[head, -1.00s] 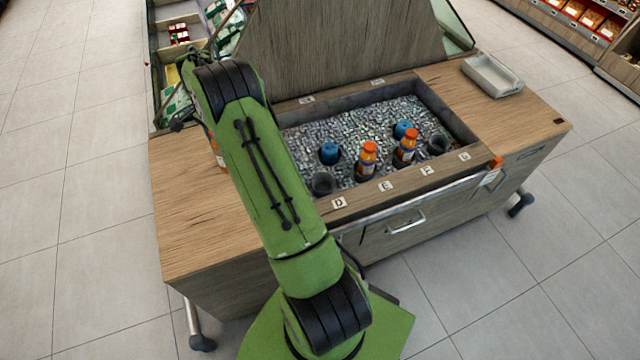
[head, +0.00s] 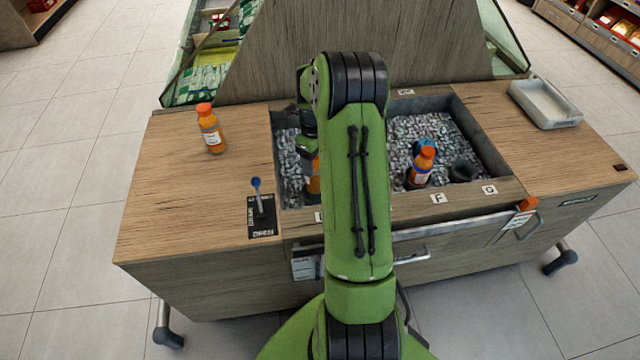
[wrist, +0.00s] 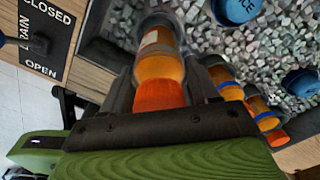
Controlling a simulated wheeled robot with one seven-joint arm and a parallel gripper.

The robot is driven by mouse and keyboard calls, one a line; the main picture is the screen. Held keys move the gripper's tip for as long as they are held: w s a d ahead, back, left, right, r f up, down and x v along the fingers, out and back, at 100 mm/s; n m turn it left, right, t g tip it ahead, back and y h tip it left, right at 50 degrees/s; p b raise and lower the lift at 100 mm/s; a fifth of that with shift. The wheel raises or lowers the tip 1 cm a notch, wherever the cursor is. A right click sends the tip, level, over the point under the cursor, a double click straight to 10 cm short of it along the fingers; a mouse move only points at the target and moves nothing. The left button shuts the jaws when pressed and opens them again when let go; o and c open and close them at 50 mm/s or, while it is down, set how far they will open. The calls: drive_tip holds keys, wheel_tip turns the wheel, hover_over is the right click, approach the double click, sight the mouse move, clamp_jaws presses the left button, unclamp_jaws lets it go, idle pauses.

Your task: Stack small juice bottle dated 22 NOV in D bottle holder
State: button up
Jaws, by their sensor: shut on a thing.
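My gripper (wrist: 166,78) is shut on a small orange juice bottle (wrist: 160,66), with its orange cap towards me in the wrist view. The bottle's far end is at a dark round holder in the ice; I cannot tell how deep it sits. In the head view the held bottle (head: 313,181) shows beside my arm, at the left part of the ice bin (head: 505,178). The D label is mostly hidden by my arm. No date is readable on the held bottle.
A juice bottle (head: 420,168) stands in the F holder; two bottles show right of my gripper in the wrist view. The G holder (head: 463,171) is empty. Another bottle (head: 210,130) stands on the left counter, behind a drain lever (head: 258,197). A grey tray (head: 545,104) lies right.

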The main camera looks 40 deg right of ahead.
sight(316, 174)
drive_tip(key=shift+f+b, duration=0.9)
drive_tip(key=shift+f, duration=2.1)
drive_tip(key=o, duration=1.4)
wheel_tip(316, 174, up, 13)
drive_tip(key=p, duration=0.4)
drive_tip(key=shift+a+f, duration=0.1)
drive_tip(key=s+a+r+n+t+h, duration=0.1)
drive_tip(key=s+a+r+n, duration=0.3)
drive_tip(key=a+r+n, duration=0.4)
drive_tip(key=s+a+r+n+t+h, duration=0.1)
drive_tip(key=s+a+r+n+t, duration=0.15)
drive_tip(key=a+r+n, duration=0.6)
drive_tip(key=s+a+f+n+t+y, duration=0.1)
drive_tip(key=s+a+n, duration=0.4)
drive_tip(key=s+n, duration=0.3)
drive_tip(key=s+a+n+t+y, duration=0.1)
drive_tip(key=s+a+n, duration=0.4)
drive_tip(key=n, duration=0.4)
wheel_tip(316, 174, up, 10)
drive_tip(key=p, duration=0.9)
drive_tip(key=shift+s+d+f, duration=0.2)
drive_tip(key=shift+d+f, duration=0.05)
drive_tip(key=shift+d, duration=0.05)
